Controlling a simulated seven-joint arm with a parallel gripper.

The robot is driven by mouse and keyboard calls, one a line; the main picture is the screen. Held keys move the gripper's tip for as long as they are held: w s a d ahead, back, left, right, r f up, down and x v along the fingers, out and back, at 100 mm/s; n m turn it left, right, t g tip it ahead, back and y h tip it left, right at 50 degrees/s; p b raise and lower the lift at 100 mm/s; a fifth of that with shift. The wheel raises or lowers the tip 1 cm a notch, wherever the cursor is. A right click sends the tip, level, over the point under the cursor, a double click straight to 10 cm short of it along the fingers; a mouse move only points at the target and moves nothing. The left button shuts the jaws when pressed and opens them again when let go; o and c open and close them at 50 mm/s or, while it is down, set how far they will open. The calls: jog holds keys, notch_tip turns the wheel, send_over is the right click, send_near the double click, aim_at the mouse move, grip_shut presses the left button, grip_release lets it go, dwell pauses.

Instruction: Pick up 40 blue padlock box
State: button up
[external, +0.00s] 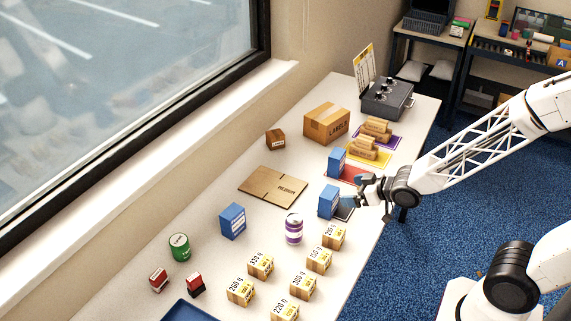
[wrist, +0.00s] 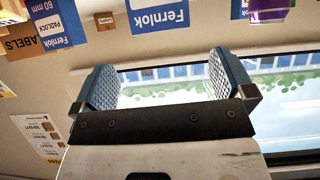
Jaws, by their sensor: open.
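Three blue padlock boxes stand on the table in the external view. One blue box (external: 329,202) is right beside my gripper (external: 356,191). Another blue box (external: 337,160), on a red mat, is farther back, and a third blue box (external: 232,221) is nearer the window. In the wrist view, which looks upside down, a Fernlok box (wrist: 157,14) is at the top centre, partly cut off. A box marked 60 mm (wrist: 55,20) is at the left. No 40 marking is readable. My gripper (wrist: 163,72) is open, with nothing between its fingers.
A purple-banded can (external: 293,229) stands close in front of the nearest blue box. Several weight-marked cartons (external: 319,260) are nearer the camera. A flat cardboard sheet (external: 272,186) lies towards the window. A LABELS carton (external: 327,123) stands farther back.

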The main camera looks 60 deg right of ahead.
aim_at(336, 195)
jog(key=shift+w+f+t+y, duration=0.2)
jog(key=shift+f+t, duration=0.1)
jog(key=shift+f, duration=0.2)
jog(key=shift+w+f+t+y, duration=0.1)
jog(key=shift+w+f+t, duration=0.15)
jog(key=shift+f, duration=0.25)
jog(key=shift+x, duration=1.2)
jog(key=shift+f, duration=0.1)
jog(key=shift+x, duration=2.6)
jog(key=c, duration=1)
